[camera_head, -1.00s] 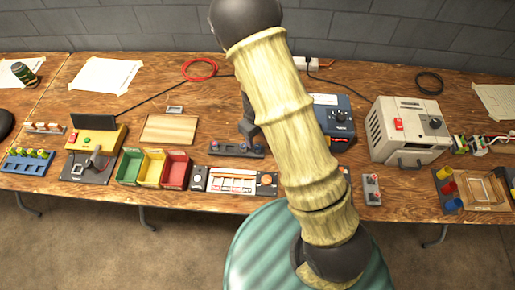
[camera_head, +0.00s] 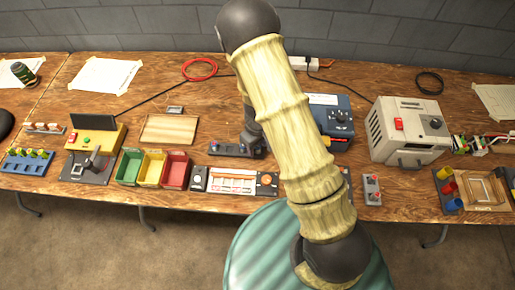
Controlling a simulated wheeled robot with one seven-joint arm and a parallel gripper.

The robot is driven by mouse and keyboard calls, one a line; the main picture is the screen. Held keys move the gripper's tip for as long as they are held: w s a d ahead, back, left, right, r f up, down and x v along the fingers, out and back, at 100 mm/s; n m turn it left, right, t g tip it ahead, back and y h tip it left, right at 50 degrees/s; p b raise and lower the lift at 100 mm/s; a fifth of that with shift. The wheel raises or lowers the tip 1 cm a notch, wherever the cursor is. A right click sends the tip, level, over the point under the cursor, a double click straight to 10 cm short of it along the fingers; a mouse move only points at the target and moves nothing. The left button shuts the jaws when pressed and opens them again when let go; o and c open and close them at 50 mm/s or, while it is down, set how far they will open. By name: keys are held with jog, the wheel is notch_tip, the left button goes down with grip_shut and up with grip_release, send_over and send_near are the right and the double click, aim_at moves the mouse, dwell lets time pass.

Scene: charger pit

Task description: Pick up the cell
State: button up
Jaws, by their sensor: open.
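My gripper (camera_head: 248,146) is the dark shape left of my pale ribbed arm, low over the right part of a dark strip holder (camera_head: 221,149). Its fingers are small and partly hidden by the arm, and I see nothing held in them. The holder carries small rounded items (camera_head: 242,148), one by the gripper; these may be cells, but they are too small to tell. I cannot tell whether the gripper touches the holder.
In front of the holder lies a pale panel (camera_head: 232,187) with dark ends. Green, yellow and red bins (camera_head: 174,172) stand to its left, a wooden board (camera_head: 170,129) behind them. A blue device (camera_head: 333,115) and a beige box (camera_head: 408,130) stand right.

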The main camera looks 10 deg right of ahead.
aim_at(258, 146)
grip_shut()
jog(key=shift+r, duration=0.1)
notch_tip(258, 146, up, 10)
jog(key=p, duration=0.1)
dwell(0.4)
dwell(0.5)
